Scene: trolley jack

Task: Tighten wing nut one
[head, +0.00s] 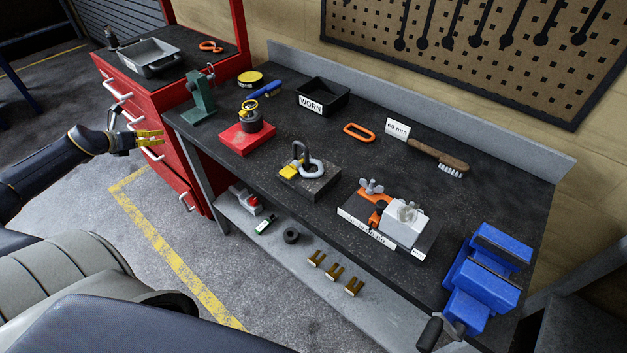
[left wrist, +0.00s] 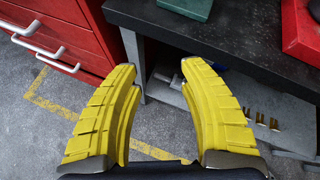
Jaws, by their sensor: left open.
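A grey wing nut (head: 371,186) stands on top of an orange part (head: 377,205) of a labelled fixture on the workbench. A pale grey block (head: 403,220) sits beside it, with a light, wing-like piece (head: 407,209) on top. I cannot tell which of these is wing nut one. My left gripper (head: 150,137) is far to the left, in front of the red cabinet and off the bench. Its yellow fingers, also in the left wrist view (left wrist: 158,68), are apart with nothing between them. My right gripper does not show.
The workbench (head: 335,215) also holds a green tool (head: 201,95), a red block (head: 247,138), a dark plate with a shackle (head: 310,180), a black WORN bin (head: 322,97), a brush (head: 438,157) and a blue vise (head: 487,275). Several small parts lie on the lower shelf (head: 285,265).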

